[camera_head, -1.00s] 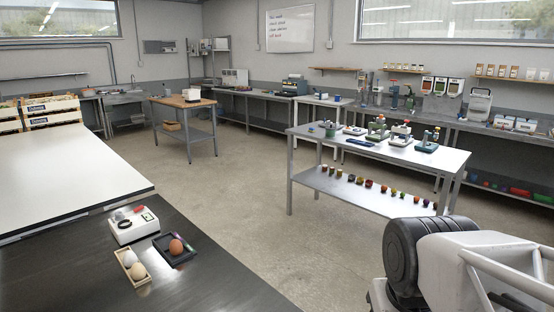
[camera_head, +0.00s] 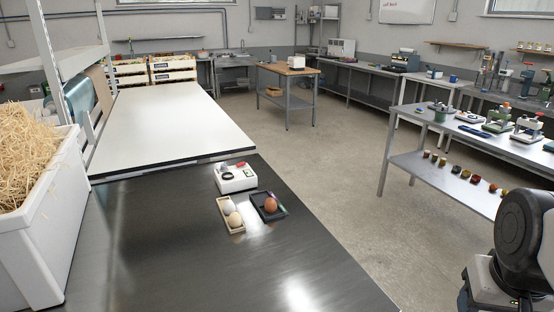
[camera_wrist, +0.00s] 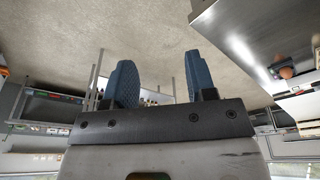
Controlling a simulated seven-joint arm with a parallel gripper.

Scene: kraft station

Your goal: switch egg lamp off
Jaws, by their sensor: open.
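The egg lamp appears to be the small white box (camera_head: 235,182) on the dark metal table; it has a dark round spot and a red part on top. Whether it is lit cannot be told. In front of it are a light tray (camera_head: 239,228) with a white and a tan egg, and a black tray (camera_head: 281,211) with a brown egg (camera_head: 270,205). My gripper (camera_wrist: 157,80) shows in the wrist view with two blue fingers apart and nothing between them. It is away from the table, over the floor. The head view shows only part of my arm at the lower right.
The dark table (camera_head: 180,260) is mostly bare. A white bin of straw (camera_head: 45,225) stands at the left. A white-topped table (camera_head: 170,125) adjoins behind. A steel bench (camera_head: 440,125) with several devices is at the right, with open floor between.

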